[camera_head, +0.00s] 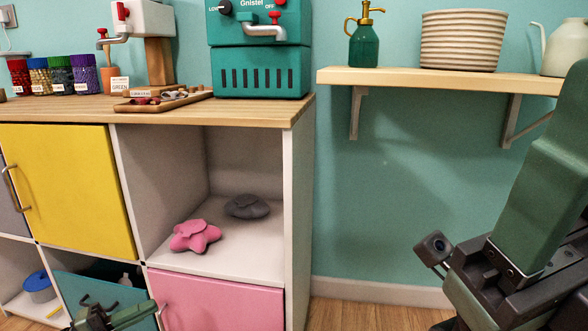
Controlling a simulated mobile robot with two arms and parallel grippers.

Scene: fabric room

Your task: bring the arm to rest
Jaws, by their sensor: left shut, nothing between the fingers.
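My left gripper (97,305) shows at the bottom left, small and cut off by the lower edge, in front of the teal door of the cabinet. It is shut and holds nothing. My right arm (545,200) comes in at the right edge, with its green link and dark wrist parts in front of the wall. The fingertips of the right gripper cannot be made out.
A cabinet (299,210) with yellow and pink doors fills the left; the teal door (75,288) stands ajar. A pink soft thing (195,236) and a grey one (247,206) lie in its open compartment. A shelf (400,76) juts out at right. Wall between is bare.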

